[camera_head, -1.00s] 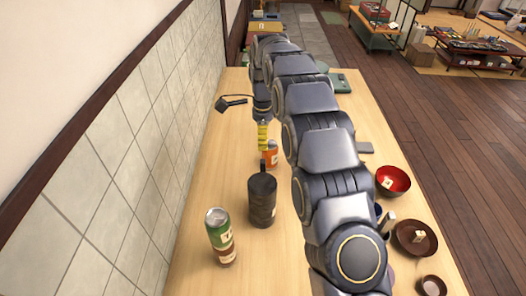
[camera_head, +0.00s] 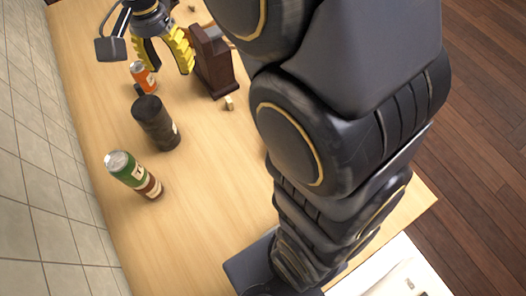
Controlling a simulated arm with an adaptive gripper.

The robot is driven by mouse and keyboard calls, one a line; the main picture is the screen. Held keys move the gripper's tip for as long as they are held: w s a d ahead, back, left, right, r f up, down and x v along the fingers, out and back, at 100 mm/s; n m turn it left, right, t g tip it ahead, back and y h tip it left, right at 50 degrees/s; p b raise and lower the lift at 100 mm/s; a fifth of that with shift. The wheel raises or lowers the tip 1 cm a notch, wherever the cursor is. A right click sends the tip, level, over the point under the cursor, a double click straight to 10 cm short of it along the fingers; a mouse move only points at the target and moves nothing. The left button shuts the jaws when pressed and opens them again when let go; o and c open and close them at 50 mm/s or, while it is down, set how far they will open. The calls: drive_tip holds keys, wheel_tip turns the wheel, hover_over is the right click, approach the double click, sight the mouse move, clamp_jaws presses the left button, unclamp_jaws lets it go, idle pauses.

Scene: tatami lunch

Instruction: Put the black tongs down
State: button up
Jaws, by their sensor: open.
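My gripper (camera_head: 168,70), with yellow fingers, is at the top left of the head view. Its fingers are spread apart with nothing visible between them. It is over the table, near an orange can (camera_head: 143,78) and a dark brown wooden stand (camera_head: 213,64). I cannot make out the black tongs in this view; my arm covers much of the table.
A black cylindrical container (camera_head: 155,123) and a green can (camera_head: 133,175) stand on the wooden table (camera_head: 205,190) near the tiled wall. A small pale block (camera_head: 229,103) lies by the stand.

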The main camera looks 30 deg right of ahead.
drive_tip(key=s+d+f+n, duration=0.1)
drive_tip(key=s+n, duration=0.3)
drive_tip(key=s, duration=0.7)
drive_tip(key=s+d+n, duration=0.2)
drive_tip(key=s+n, duration=0.2)
drive_tip(key=s, duration=0.7)
drive_tip(key=shift+d+f+n+g, duration=0.3)
drive_tip(key=shift+d+f, duration=0.05)
drive_tip(key=shift+f, duration=0.05)
